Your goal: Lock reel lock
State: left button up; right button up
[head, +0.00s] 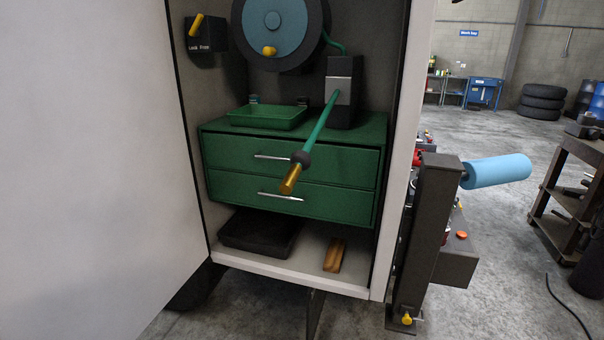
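The reel lock is a dark box (206,42) on the left inner wall of the open cabinet. Its yellow lever (196,25) stands upright, leaning slightly to the right at the top. Small white lettering under it seems to read "Lock" and "Free"; I cannot tell which mark the lever points to. The hose reel (277,30), a dark disc with a blue hub and a yellow knob (269,51), is right of the box, cut by the top edge. A green hose (321,124) hangs forward, ending in a brass-coloured nozzle (290,180). Neither gripper is in view.
A green drawer unit (290,190) with a green tray (268,117) on top fills the cabinet's middle. A white door or panel (90,170) stands at left. A dark stand (425,235) with a blue roll (497,170) is at right.

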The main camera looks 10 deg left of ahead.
aim_at(194, 32)
jog(key=k, duration=0.65)
jog(key=z, duration=0.8)
jog(key=i, duration=1.35)
jog(key=u, duration=0.7)
jog(key=i, duration=0.35)
jog(key=u, duration=0.45)
